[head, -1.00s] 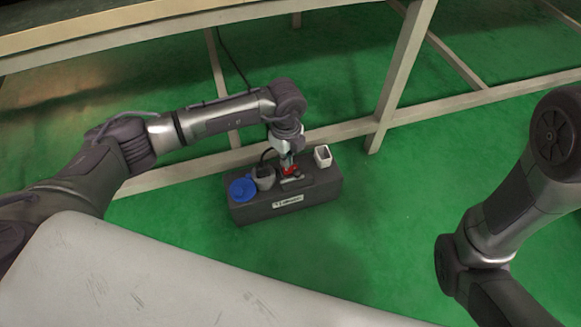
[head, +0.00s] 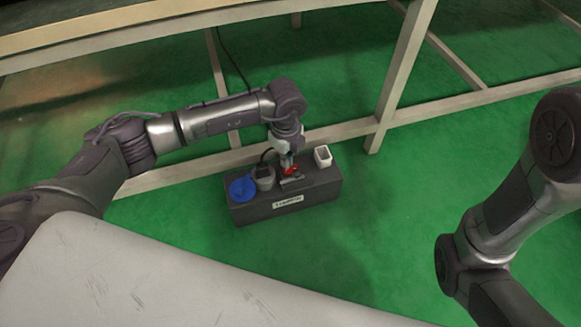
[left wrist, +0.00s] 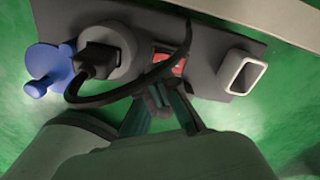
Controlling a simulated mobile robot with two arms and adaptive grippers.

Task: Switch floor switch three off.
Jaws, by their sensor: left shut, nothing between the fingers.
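The floor switch is a dark grey box (head: 322,187) on the green floor, with a white label on its front. A red rocker switch (left wrist: 170,64) sits in the middle of its top; red also shows in the head view (head: 290,171). My left gripper (head: 288,176) points down at the box top right at the red switch, shut and empty. In the left wrist view its fingers (left wrist: 160,100) are together just below the switch, partly behind the black cable; I cannot tell whether they touch. My right arm shows at the right, but its gripper is out of view.
A blue valve-like knob (head: 242,188) and a grey socket (head: 264,178) with a plugged black cable (left wrist: 125,92) stand left of the switch. A white square holder (head: 323,157) stands right. Table legs and a low beam (head: 345,131) lie behind.

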